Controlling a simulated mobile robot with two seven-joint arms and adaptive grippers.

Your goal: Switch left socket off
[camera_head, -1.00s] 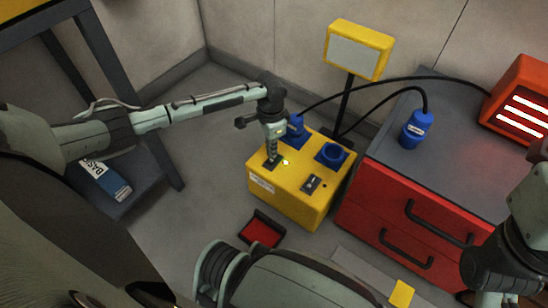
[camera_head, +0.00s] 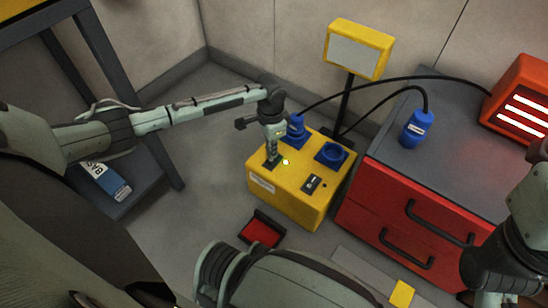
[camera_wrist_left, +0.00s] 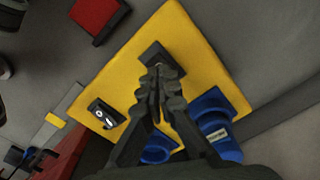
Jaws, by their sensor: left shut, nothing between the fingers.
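The yellow socket box (camera_head: 290,205) stands on the floor. A blue plug (camera_head: 297,128) sits in its left socket; the right socket (camera_head: 332,154) is empty. My left gripper (camera_head: 271,163) is shut and empty, pointing down at the left switch, which it mostly hides. In the left wrist view the fingertips (camera_wrist_left: 160,70) are at the dark left switch plate (camera_wrist_left: 155,52); I cannot tell whether they touch it. A small lamp (camera_head: 285,162) beside it glows. The right switch (camera_head: 312,183) is uncovered. My right arm is at the lower right; its gripper's jaws are not clear.
A red cabinet (camera_head: 385,215) stands right of the box, with another blue plug (camera_head: 417,129) on top. Cables run behind the box near the yellow sign (camera_head: 358,50) on its post. A black and red item (camera_head: 262,232) lies on the floor in front.

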